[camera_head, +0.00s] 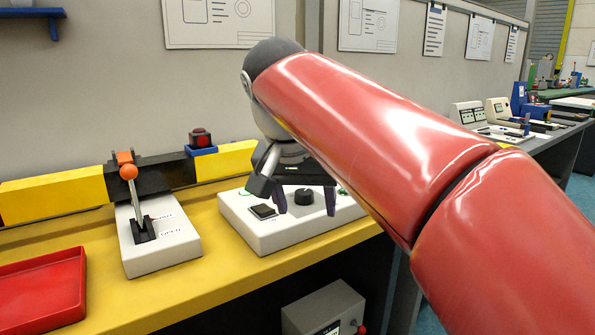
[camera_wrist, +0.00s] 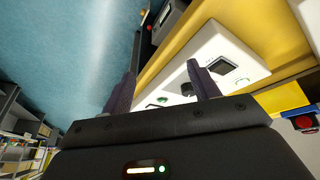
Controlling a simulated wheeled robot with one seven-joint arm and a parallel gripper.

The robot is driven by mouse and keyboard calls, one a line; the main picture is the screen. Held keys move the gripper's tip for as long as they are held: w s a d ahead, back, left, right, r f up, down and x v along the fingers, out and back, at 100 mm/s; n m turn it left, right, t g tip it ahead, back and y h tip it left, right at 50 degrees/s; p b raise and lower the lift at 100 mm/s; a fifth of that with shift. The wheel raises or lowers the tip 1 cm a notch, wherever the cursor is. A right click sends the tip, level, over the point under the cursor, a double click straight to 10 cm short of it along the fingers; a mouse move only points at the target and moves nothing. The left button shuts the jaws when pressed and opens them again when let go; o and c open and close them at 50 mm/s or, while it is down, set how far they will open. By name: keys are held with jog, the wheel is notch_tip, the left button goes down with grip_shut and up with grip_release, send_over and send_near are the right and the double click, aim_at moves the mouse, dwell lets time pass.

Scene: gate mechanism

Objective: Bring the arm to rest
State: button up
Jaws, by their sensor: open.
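My red arm reaches in from the right of the head view, bent over the yellow bench. My gripper (camera_head: 305,203) points down above the white control box (camera_head: 240,222), which has a black knob (camera_head: 304,196) and a dark square button (camera_head: 263,211). The gripper is open, with dark purple fingers apart and nothing between them. In the wrist view the gripper (camera_wrist: 162,85) also shows apart fingers, with the control box (camera_wrist: 225,50) beyond. Part of the box is hidden behind the arm in the head view.
Left of the box stands a white lever unit (camera_head: 160,245) with an orange-topped lever (camera_head: 127,171). A black-and-yellow bar (camera_head: 60,198) runs behind, with a red button (camera_head: 200,139) on a blue base. A red tray (camera_head: 45,292) lies at the left. A grey box (camera_head: 325,308) sits below the bench.

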jog(key=s+d+f+n+y, duration=0.1)
jog(key=s+d+f, duration=0.6)
jog(key=f, duration=0.4)
jog(key=s+d+f+n+t, duration=0.1)
jog(key=s+d+f, duration=0.6)
jog(key=s+f, duration=0.2)
jog(key=shift+d+f+n+y, duration=0.15)
jog(key=shift+f+n+y, duration=0.2)
jog(key=shift+f, duration=0.6)
